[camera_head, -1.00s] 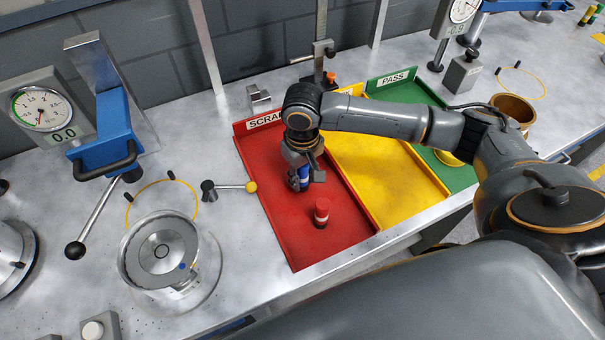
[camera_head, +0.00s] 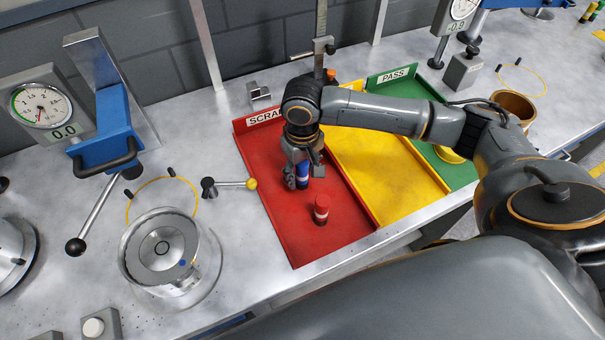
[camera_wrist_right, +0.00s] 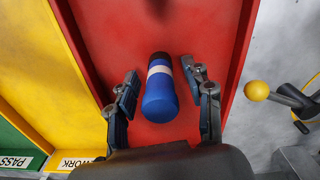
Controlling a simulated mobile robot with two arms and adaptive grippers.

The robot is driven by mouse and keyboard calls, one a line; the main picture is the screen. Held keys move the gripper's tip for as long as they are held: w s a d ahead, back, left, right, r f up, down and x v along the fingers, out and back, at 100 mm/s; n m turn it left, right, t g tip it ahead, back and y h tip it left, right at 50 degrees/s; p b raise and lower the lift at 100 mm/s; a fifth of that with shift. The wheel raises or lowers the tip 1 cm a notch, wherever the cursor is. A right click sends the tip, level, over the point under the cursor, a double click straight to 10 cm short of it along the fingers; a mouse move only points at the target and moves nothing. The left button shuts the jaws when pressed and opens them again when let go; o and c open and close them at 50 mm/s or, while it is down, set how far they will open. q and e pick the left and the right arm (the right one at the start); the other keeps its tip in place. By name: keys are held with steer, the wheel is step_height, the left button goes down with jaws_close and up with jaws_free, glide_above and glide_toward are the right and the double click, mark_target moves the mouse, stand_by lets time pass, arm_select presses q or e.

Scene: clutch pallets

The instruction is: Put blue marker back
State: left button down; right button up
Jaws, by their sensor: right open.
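The blue marker (camera_head: 303,172), with a white band and a dark end, is in the red SCRAP tray (camera_head: 287,238). It shows between the open fingers in the right wrist view (camera_wrist_right: 160,92), with a gap on each side. My right gripper (camera_head: 302,182) points down over the red tray and is open around the marker; it also shows in the right wrist view (camera_wrist_right: 160,95). The gripper partly hides the marker in the head view. My left gripper is not in view.
A yellow tray (camera_head: 385,170) and a green PASS tray (camera_head: 462,180) lie to the right. A lever with a yellow knob (camera_head: 251,184) lies just left of the red tray.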

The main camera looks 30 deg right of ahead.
step_height(320, 180, up, 11)
steer(key=shift+b, duration=0.65)
